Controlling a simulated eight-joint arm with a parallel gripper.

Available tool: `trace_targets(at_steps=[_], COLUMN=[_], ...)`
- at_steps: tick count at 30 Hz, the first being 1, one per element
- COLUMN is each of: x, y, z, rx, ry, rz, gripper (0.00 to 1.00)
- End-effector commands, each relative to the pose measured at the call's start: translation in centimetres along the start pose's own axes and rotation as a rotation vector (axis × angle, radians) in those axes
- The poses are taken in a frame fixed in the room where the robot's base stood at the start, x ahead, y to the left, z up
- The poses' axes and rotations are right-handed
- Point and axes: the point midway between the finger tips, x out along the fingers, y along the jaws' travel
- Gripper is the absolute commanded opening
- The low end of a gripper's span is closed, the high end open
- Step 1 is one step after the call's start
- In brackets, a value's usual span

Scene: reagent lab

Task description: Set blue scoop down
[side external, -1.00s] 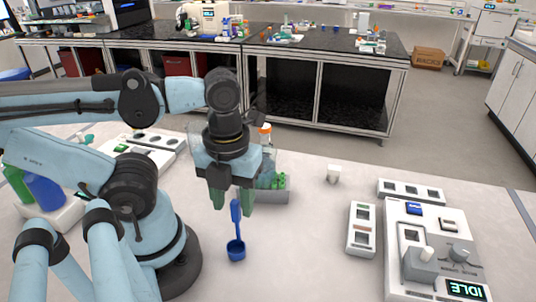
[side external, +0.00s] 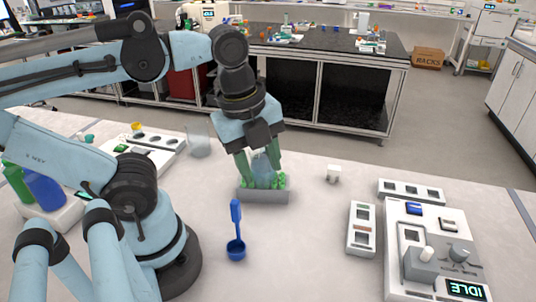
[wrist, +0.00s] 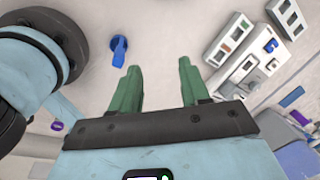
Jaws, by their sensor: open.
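The blue scoop (side external: 236,246) rests on the white bench in front of my arm, its cup nearest the side camera and its handle pointing up the picture. I cannot tell whether the handle stands up or lies flat. The scoop also shows in the wrist view (wrist: 119,46), beyond and left of the fingertips. My gripper (side external: 262,178) has green fingers, spread apart with nothing visible between them. It is clear of the scoop, up and to the right of it in the side view, in front of or over the grey rack. The open fingers also show in the wrist view (wrist: 158,68).
A grey rack (side external: 262,196) with green items sits below my gripper, partly hidden by the fingers. A clear beaker (side external: 199,140) stands behind, left. A small white cup (side external: 333,174) and a white device reading IDLE (side external: 420,240) are right.

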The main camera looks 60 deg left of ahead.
Motion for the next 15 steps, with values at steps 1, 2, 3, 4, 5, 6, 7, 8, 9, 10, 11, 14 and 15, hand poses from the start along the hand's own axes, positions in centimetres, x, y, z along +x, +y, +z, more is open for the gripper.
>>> trace_targets(at_steps=[1,2,3,4,5,6,7,8,9,10,11,14,15], x=[0.7,1.1,1.5,1.9,2.2,2.6,2.9,3.2,3.5,3.8,4.0,4.6,4.8], y=[-0.9,-1.4,-2.0,-2.5,-2.9,-3.5,-4.0,-4.4,-4.9,-5.3,-5.6,-6.6,-6.9], z=[0.3,0.5,0.7,0.8,1.0,1.3,1.5,1.7,2.0,2.2,2.4,3.0,3.3], rx=[-0.138,-0.224,-0.337,-0.421,-0.507,-0.619,-0.703,-0.788,-0.897,-0.978,-1.055,-1.281,-1.355], ry=[0.002,0.006,0.014,0.021,0.030,0.045,0.058,0.073,0.094,0.112,0.130,0.194,0.218], rz=[-0.037,-0.060,-0.090,-0.113,-0.135,-0.164,-0.184,-0.206,-0.233,-0.252,-0.269,-0.319,-0.334], gripper=[0.46,0.46,0.46,0.46,0.46,0.46,0.46,0.46,0.46,0.46,0.46,0.46,0.46])
